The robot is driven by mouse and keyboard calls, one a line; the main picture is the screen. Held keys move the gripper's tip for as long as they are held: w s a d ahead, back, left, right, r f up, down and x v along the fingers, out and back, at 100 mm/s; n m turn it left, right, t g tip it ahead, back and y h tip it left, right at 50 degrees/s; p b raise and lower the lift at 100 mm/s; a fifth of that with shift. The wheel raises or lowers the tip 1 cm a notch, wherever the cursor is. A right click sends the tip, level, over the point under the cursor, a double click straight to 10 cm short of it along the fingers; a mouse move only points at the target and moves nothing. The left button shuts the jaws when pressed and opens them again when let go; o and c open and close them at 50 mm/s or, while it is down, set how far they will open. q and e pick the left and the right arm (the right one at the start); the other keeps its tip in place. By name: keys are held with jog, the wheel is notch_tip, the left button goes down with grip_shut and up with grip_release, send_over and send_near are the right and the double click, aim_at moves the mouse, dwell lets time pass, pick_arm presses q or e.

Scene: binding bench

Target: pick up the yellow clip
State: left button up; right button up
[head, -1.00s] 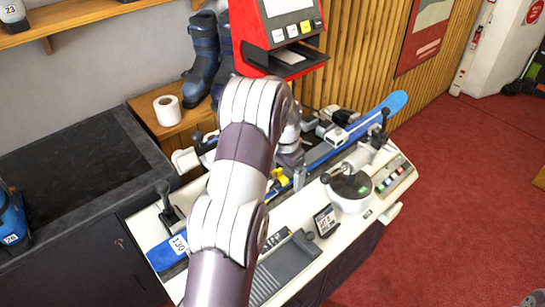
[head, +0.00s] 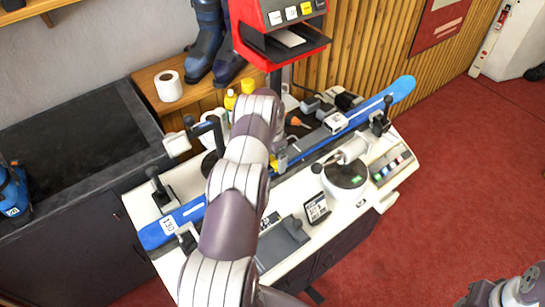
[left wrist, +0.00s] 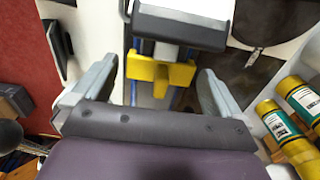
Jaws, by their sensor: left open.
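The yellow clip (left wrist: 160,74) sits on the blue ski in the left wrist view, in the middle of the picture. In the head view a small part of the clip (head: 280,163) shows just right of my left forearm, by the blue ski (head: 315,150). My left gripper (left wrist: 158,68) is open, with one finger on each side of the clip in the picture. I see no contact between fingers and clip. In the head view my own arm mostly hides this gripper. My right gripper does not show clearly.
A dark block (left wrist: 180,24) is close beyond the clip. Yellow bottles (left wrist: 290,118) stand to the right in the wrist view. The red machine (head: 283,30) rises behind the bench.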

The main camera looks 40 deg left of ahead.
pick_arm(q)
jog(key=shift+s+a, duration=0.1)
jog(key=shift+s, duration=0.1)
jog(key=c, duration=1)
jog(key=shift+w+r, duration=0.1)
jog(key=shift+r, duration=0.05)
jog(key=shift+r+b, duration=0.3)
jog(key=shift+b, duration=0.15)
notch_tip(320, 180, up, 3)
jog(key=shift+w+f+b, duration=0.1)
jog(key=shift+f+b, duration=0.1)
jog(key=shift+b, duration=0.65)
jog(key=shift+s+d+r+p, duration=0.25)
jog(key=shift+s+d+r, duration=0.6)
jog(key=shift+d+r, duration=1.2)
jog(key=shift+s+d+r+p, duration=0.3)
jog(key=shift+s+d+r, duration=0.9)
jog(key=shift+r, duration=1.3)
jog(key=shift+s+d+r+p, duration=0.25)
jog(key=shift+s+d+r, duration=0.3)
jog(key=shift+d+r, duration=1.65)
